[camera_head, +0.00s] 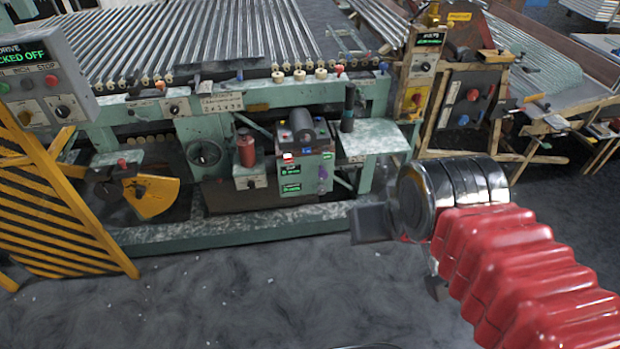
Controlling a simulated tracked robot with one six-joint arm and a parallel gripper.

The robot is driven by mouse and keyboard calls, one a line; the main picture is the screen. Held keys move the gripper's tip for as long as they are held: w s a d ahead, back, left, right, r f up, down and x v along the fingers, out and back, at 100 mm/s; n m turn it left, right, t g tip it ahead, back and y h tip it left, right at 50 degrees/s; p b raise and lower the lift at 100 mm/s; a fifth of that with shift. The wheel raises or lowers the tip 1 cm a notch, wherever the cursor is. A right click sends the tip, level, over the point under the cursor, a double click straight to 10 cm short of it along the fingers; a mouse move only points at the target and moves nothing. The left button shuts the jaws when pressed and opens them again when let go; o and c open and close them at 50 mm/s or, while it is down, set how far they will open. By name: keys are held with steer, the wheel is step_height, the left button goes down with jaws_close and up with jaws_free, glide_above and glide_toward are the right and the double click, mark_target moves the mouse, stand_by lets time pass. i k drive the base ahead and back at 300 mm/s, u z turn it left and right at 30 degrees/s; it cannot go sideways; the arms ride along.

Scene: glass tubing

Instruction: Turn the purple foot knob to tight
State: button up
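A small purple knob (323,173) shows on the right side of the front of a light-green unit with green displays (291,178). The unit stands low at the middle of the long green machine. The knob is small, and its setting cannot be read. My gripper (403,254) is at the right of centre, in front of the machine and to the right of the knob, apart from it. Its two dark fingers are spread apart, and nothing shows between them.
A pale shelf (374,139) juts out right of the unit, with a dark upright cylinder (348,108) on it. A red cylinder (246,148) and a handwheel (204,153) are to the left. A yellow striped barrier (50,205) stands far left. The grey floor (250,290) in front is clear.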

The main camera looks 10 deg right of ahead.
mark_target(323, 174)
steer(key=u, duration=1.05)
steer(key=i, duration=1)
steer(key=u, duration=0.05)
